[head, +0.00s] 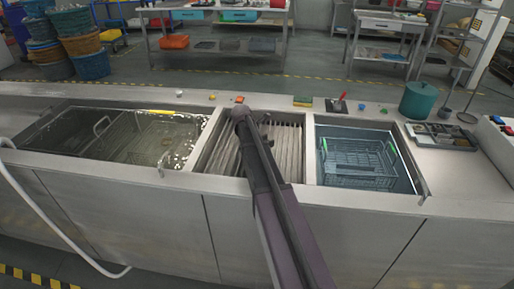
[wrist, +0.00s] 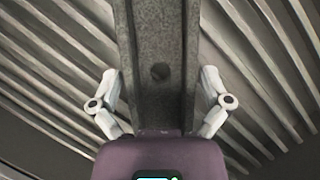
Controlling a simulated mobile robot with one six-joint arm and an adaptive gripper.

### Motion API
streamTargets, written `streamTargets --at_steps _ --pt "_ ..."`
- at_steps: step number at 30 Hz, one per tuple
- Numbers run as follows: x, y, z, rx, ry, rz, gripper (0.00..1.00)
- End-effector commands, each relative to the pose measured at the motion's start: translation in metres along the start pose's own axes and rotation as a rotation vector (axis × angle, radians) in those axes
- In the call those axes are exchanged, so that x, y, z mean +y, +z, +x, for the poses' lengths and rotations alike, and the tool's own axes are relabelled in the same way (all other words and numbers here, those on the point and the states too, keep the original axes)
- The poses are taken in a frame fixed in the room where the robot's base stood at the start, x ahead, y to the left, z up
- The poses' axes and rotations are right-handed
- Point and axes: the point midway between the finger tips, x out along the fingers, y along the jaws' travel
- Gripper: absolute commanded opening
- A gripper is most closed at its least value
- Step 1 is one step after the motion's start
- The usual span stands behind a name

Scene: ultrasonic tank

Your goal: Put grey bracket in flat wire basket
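My gripper (head: 252,117) is over the ribbed middle section of the long counter. In the wrist view its two fingers (wrist: 160,88) stand against both sides of a grey bracket (wrist: 158,38), a speckled channel shape with a round hole, and appear shut on it. The bracket runs out of the top of that view, and I cannot make it out in the head view. A wire basket with green handles (head: 358,165) sits in the blue right tank. Wire baskets (head: 158,136) also stand in the murky left tank. I cannot tell for sure which one is the flat basket.
The ribbed drain section (head: 290,150) lies between the tanks. A green canister (head: 418,101), a parts tray (head: 441,136), a sponge (head: 303,101) and a red-handled tool (head: 338,103) stand along the counter. A white hose (head: 45,215) hangs over the front left.

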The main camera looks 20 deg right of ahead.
Motion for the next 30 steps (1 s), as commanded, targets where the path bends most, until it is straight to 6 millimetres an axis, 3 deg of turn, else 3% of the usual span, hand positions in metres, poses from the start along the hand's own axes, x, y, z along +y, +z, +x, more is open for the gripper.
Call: streamTargets --at_steps 1,6,20,30 --pt "0.000 0.000 0.000 0.000 0.000 0.000 0.73" --pt "0.000 0.000 0.000 0.000 0.000 0.000 0.23" --pt "0.000 0.002 -0.004 0.000 0.000 0.000 0.23" --pt "0.000 0.010 -0.024 -0.001 0.000 -0.001 0.23"
